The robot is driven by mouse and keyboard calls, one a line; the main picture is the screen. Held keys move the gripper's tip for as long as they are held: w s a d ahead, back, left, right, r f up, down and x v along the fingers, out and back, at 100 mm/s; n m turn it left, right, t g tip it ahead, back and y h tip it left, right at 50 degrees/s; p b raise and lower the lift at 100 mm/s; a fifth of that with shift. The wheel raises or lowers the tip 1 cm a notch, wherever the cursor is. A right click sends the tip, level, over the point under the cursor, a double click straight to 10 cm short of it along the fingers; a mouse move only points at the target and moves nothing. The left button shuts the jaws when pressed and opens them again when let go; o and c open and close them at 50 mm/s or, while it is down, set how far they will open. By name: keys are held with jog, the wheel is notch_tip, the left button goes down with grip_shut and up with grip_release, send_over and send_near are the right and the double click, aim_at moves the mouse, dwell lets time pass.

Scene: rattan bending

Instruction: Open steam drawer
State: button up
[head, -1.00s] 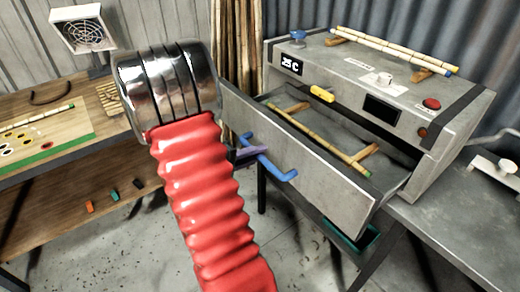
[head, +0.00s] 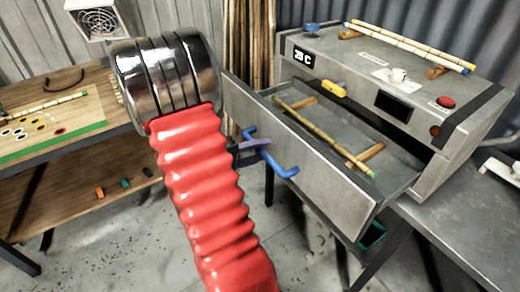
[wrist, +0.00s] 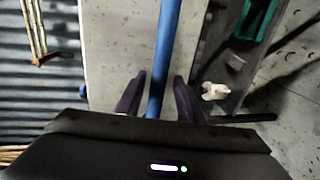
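The steam drawer (head: 300,150) is a grey metal drawer, pulled well out of the front of the grey steam cabinet (head: 455,130). Its blue handle (head: 285,170) is on the drawer's front face. My gripper (head: 248,147) has dark purple fingers on the left part of the handle. In the wrist view the blue bar (wrist: 165,45) runs between my gripper's two fingers (wrist: 160,92), with narrow gaps showing beside it. The drawer moves together with the fingers. A rattan pole (head: 320,137) lies in the drawer on wooden supports.
More poles (head: 410,46) lie on top of the cabinet, beside a white knob and a red button (head: 446,101). A wooden workbench (head: 100,150) stands at the left. A green bin (head: 372,236) is below the drawer.

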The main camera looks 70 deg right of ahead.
jog(key=shift+r, duration=0.1)
jog(key=v, duration=1.3)
jog(key=shift+w+a, duration=0.2)
jog(key=shift+a, duration=0.15)
dwell(0.6)
